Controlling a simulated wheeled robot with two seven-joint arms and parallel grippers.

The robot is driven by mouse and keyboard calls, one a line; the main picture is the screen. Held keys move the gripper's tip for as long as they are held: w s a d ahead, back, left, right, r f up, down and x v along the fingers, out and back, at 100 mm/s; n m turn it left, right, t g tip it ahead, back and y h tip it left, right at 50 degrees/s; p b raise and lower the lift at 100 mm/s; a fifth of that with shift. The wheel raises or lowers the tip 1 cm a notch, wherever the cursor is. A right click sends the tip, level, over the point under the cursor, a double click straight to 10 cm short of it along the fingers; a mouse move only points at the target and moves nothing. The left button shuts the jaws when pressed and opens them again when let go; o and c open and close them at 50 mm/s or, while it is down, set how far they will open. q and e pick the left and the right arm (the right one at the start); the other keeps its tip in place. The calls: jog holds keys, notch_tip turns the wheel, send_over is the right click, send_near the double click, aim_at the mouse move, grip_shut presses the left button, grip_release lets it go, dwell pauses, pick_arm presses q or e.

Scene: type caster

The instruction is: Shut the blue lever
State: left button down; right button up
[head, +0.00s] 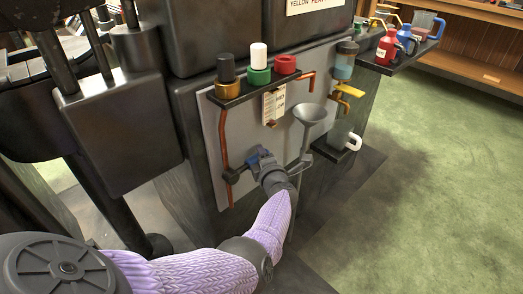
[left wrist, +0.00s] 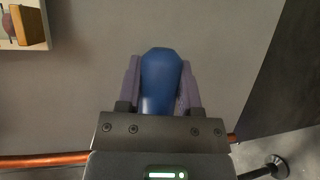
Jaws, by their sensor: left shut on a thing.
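The blue lever (left wrist: 160,80) sits between the two fingers of my left gripper (left wrist: 160,90) in the left wrist view, and the fingers are closed on it. In the head view my left gripper (head: 262,160) reaches the grey panel of the machine, low down beside a copper pipe. Only a little of the blue lever (head: 265,153) shows there, at the fingertips. The lever's base and pivot are hidden behind the gripper. My right gripper is not in either view.
A copper pipe (head: 224,140) runs down the panel left of the gripper. A grey funnel (head: 310,114) stands close on the right. Above is a shelf (head: 236,98) with black, white-green and red knobs or bottles. Green carpet (head: 430,190) is open at right.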

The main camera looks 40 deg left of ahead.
pick_arm(q)
jog(key=shift+f, duration=0.15)
jog(key=shift+c, duration=2.4)
grip_release()
jog(key=shift+o, duration=1)
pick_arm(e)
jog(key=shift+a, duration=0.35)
pick_arm(q)
jog(key=p+v, duration=0.5)
jog(key=v, duration=0.5)
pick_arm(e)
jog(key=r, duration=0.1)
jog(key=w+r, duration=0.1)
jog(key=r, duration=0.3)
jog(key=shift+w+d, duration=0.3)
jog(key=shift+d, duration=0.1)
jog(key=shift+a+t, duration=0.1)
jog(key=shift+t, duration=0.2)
